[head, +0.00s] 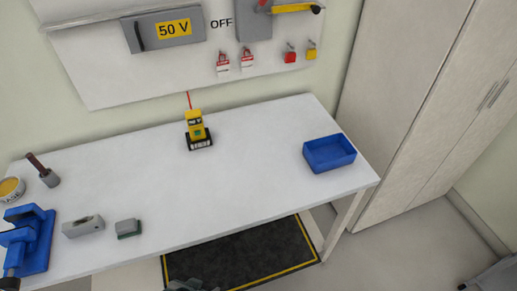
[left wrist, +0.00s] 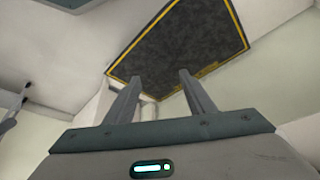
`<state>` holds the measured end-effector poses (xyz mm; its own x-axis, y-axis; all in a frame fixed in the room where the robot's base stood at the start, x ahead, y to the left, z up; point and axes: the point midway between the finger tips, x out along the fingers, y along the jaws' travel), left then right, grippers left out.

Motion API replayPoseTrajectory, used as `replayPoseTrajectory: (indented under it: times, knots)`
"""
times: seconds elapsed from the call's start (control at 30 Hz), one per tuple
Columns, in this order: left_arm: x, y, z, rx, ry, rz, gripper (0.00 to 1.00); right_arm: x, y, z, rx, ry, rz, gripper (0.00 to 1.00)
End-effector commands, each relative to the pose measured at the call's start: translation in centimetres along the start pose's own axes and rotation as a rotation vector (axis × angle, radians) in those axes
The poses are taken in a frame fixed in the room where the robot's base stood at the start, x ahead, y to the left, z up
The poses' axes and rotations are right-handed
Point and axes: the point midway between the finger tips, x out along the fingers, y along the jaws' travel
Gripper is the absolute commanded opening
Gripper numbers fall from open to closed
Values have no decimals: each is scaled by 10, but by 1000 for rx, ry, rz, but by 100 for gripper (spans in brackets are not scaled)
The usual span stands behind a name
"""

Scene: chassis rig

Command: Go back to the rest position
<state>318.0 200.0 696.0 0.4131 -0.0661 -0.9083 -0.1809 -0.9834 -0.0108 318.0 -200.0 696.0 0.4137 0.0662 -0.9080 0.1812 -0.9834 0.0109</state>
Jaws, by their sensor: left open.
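My left gripper (left wrist: 165,76) shows in the left wrist view with its two fingers apart and nothing between them. Past the fingers is a black floor mat (left wrist: 185,50) with a yellow border. A small grey part, perhaps of this gripper, shows at the bottom edge of the head view, in front of the white table (head: 250,180). I cannot make out my right gripper.
On the table are a yellow-black device (head: 195,125), a blue bin (head: 329,152), a blue vise (head: 32,240), grey blocks (head: 83,227) and a dark-handled tool (head: 43,170). A wall panel (head: 110,75) is behind; a tall cabinet (head: 405,90) stands right. The table's middle is clear.

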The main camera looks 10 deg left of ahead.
Motion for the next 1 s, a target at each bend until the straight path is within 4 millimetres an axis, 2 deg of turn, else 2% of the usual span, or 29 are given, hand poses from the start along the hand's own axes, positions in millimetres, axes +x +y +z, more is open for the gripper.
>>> replayPoseTrajectory:
  times: [0.03, 0.1, 0.3, 0.5, 0.6, 0.7, 0.83, 1.0]
  knots:
    - [42, 3, 16, 1, 9, 4, 50, 42, -3, 17, -1, 8, -4, 0]
    - [80, 8, 29, 3, 32, 10, 50, 80, -8, 30, -3, 32, -10, 0]
    - [179, 21, 74, 9, 99, 26, 50, 179, -21, 74, -9, 98, -26, 0]
    - [259, 33, 126, 17, 163, 43, 50, 259, -33, 126, -17, 162, -43, 0]
    - [285, 37, 146, 19, 190, 49, 50, 285, -37, 147, -19, 190, -49, 0]
    - [300, 41, 161, 21, 211, 54, 50, 300, -40, 162, -21, 210, -54, 0]
    - [308, 43, 170, 23, 226, 58, 50, 308, -42, 170, -23, 225, -57, 0]
    - [308, 43, 170, 23, 232, 59, 50, 308, -43, 171, -23, 231, -58, 0]
